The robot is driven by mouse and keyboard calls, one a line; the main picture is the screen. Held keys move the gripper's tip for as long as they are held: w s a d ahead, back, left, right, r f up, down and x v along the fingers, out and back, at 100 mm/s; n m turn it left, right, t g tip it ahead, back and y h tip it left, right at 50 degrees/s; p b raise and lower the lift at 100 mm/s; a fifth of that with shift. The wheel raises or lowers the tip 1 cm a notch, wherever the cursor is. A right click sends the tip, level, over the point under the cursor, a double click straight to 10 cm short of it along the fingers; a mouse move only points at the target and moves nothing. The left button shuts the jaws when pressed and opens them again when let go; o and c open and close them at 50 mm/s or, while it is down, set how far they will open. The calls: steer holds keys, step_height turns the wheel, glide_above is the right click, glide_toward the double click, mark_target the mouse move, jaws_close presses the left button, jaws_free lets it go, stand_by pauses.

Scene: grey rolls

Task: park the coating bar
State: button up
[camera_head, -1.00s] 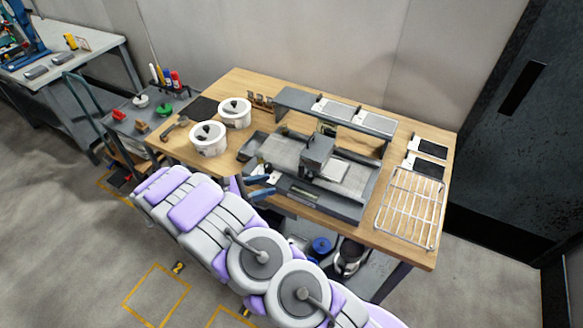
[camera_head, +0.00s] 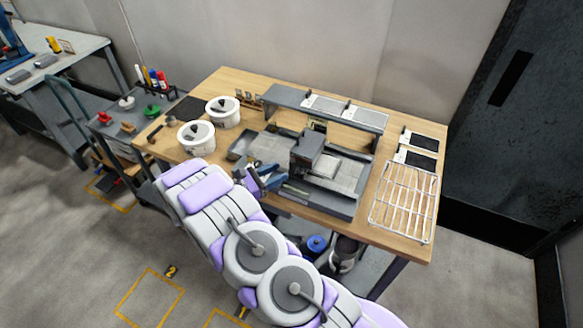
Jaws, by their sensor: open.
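The coater (camera_head: 345,200) is a grey flat-bed machine near the front of the wooden bench. A dark block-like carriage (camera_head: 307,150) stands across its bed, with a pale plate to its right. I cannot clearly tell the coating bar apart from the carriage and bed at this size. My gripper (camera_head: 276,181) is open at the front left of the coater, just left of the carriage. Its blue-grey fingers point right, and it covers part of the coater's front edge. Nothing shows between the fingers, and I cannot tell whether they touch anything.
Two white lidded pots (camera_head: 197,138) stand left of the coater. A grey raised shelf (camera_head: 270,97) with pale plates runs behind it. A wire rack (camera_head: 404,203) lies at the right bench end, with dark-and-white panels behind. A cart (camera_head: 112,130) with tools stands left.

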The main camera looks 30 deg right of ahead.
mark_target(292, 165)
steer(key=d, duration=0.4)
steer(key=d+b, duration=0.1)
steer(key=d, duration=0.1)
steer(key=shift+w+d, duration=0.1)
steer(key=shift+w, duration=0.15)
steer(key=shift+r, duration=0.1)
jaws_close()
